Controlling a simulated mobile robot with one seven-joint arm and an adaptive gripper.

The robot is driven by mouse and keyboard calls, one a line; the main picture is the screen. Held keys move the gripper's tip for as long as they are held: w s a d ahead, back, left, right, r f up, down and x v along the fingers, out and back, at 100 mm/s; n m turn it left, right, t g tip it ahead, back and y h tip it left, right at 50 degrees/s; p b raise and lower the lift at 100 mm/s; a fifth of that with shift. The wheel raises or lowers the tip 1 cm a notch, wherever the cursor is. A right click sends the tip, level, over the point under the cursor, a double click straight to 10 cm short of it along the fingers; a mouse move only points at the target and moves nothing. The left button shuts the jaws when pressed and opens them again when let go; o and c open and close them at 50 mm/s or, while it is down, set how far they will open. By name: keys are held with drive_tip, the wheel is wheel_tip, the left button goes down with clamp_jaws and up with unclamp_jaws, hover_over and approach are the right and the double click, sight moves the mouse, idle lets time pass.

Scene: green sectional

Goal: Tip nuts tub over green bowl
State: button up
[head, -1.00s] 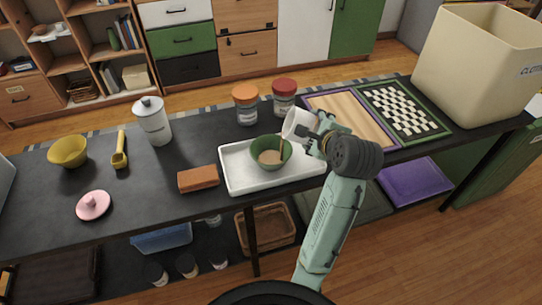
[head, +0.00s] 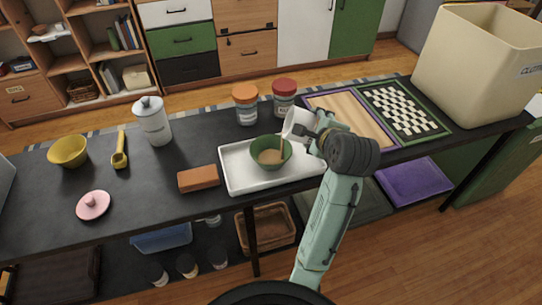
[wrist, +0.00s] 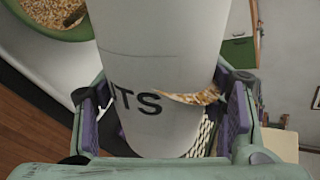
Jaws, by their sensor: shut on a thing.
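The white nuts tub (head: 297,122) is tilted toward the left in the head view, its mouth by the right rim of the green bowl (head: 256,158). A thin tan stream runs from the tub's mouth down to the bowl, and tan contents lie inside the bowl. My gripper (head: 318,137) is shut around the tub. In the wrist view the tub (wrist: 165,60) fills the middle, with "TS" lettering showing, between the purple-padded fingers (wrist: 160,110). The bowl's rim and nut pieces (wrist: 50,15) show at the upper left there.
The bowl stands on a white tray (head: 235,180). An orange-lidded jar (head: 246,110), a red-lidded jar (head: 284,100) and a brown block (head: 198,179) are near it. A checkered board (head: 400,110) and a large cream bin (head: 470,70) stand to the right.

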drive_tip(key=shift+a+r+n+h, duration=0.15)
drive_tip(key=shift+r+n+h, duration=0.25)
drive_tip(key=shift+r, duration=0.05)
idle(1.5)
drive_tip(key=shift+r, duration=0.1)
idle(0.4)
drive_tip(key=shift+r, duration=0.1)
drive_tip(key=shift+a+r+n+h, duration=0.1)
drive_tip(key=shift+r+n+h, duration=0.1)
drive_tip(key=shift+n+h, duration=0.15)
idle(0.6)
drive_tip(key=shift+f, duration=0.1)
drive_tip(key=shift+d+f+m+y, duration=0.3)
drive_tip(key=shift+f+m+y, duration=0.3)
drive_tip(key=shift+m+y, duration=0.4)
